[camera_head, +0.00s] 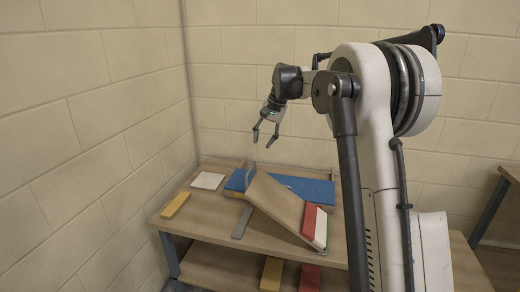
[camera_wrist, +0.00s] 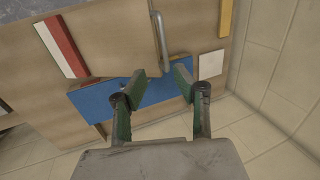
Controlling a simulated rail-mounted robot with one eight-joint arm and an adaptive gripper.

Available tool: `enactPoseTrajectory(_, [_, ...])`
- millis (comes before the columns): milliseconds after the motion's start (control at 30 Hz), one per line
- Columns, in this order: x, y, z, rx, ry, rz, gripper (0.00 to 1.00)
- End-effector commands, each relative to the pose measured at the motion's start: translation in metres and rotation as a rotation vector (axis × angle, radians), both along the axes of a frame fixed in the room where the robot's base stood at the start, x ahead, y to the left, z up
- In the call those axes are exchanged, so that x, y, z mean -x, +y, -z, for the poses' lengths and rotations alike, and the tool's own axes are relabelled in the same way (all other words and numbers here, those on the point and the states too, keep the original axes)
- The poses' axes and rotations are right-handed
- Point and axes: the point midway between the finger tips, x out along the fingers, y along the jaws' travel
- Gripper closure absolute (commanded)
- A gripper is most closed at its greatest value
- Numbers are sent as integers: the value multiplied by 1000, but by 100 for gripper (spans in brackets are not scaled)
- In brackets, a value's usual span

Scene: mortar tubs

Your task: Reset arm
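My gripper (camera_head: 265,138) hangs in the air above the wooden table (camera_head: 195,232), near the back wall in the head view. Its two fingers are apart with nothing between them. In the wrist view my gripper (camera_wrist: 158,86) is also open, its green-padded fingers spread over the blue board (camera_wrist: 92,101). A bent metal handle (camera_wrist: 160,42) lies beyond the fingertips and looks apart from them. My arm reaches left from its tall column.
A white tile (camera_head: 208,181) and yellow block (camera_head: 175,205) lie left. Walls stand left and behind.

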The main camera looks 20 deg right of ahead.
Motion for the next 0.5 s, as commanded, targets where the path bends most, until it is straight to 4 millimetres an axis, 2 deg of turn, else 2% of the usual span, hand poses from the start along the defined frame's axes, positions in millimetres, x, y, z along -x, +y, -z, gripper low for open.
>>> enactPoseTrajectory(133, [1,-1,-6,0,0,0,72])
enactPoseTrajectory(500, [1,-1,-6,0,0,0,72])
